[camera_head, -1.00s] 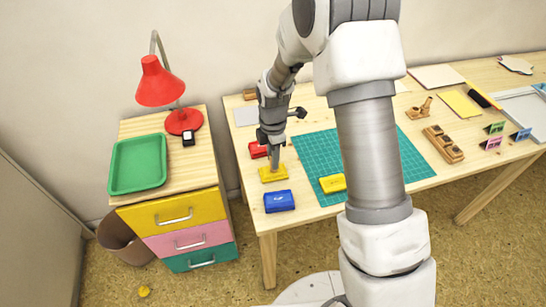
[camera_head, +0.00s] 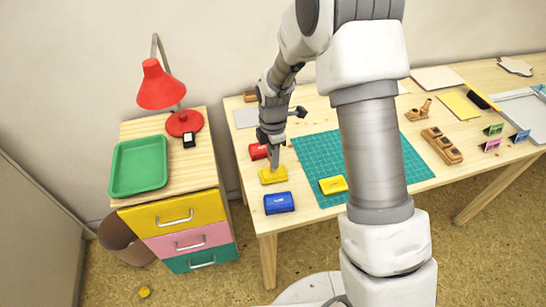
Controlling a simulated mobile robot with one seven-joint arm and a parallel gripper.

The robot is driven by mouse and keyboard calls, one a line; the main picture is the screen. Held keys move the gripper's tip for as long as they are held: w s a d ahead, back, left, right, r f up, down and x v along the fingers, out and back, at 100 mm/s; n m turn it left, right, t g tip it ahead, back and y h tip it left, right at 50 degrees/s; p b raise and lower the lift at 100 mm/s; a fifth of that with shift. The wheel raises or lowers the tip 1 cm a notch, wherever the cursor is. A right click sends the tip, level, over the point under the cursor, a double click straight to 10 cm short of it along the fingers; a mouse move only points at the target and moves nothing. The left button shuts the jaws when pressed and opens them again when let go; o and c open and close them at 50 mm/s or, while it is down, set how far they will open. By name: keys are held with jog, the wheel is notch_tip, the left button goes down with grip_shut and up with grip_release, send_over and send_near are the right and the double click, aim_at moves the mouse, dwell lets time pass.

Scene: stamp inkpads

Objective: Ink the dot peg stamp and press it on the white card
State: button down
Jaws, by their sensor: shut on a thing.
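My gripper (camera_head: 273,158) points down at the left end of the table, over a yellow inkpad (camera_head: 272,176). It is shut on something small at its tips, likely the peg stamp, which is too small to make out. The held thing reaches down to the yellow inkpad; I cannot tell whether it touches. A red inkpad (camera_head: 258,151) sits just behind, partly hidden by the gripper. A blue inkpad (camera_head: 278,202) sits in front. A second yellow piece (camera_head: 333,184) lies on the green cutting mat (camera_head: 311,150). I cannot tell which pale sheet is the white card.
A wooden holder with round wells (camera_head: 442,146) stands right of my arm. A yellow sheet (camera_head: 459,105) and pale sheet (camera_head: 437,78) lie at the back. A drawer cabinet with a green tray (camera_head: 139,165) and red lamp (camera_head: 161,87) stands left. My arm hides the mat's middle.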

jog(key=shift+r+p, duration=1.95)
jog(key=shift+r, duration=0.85)
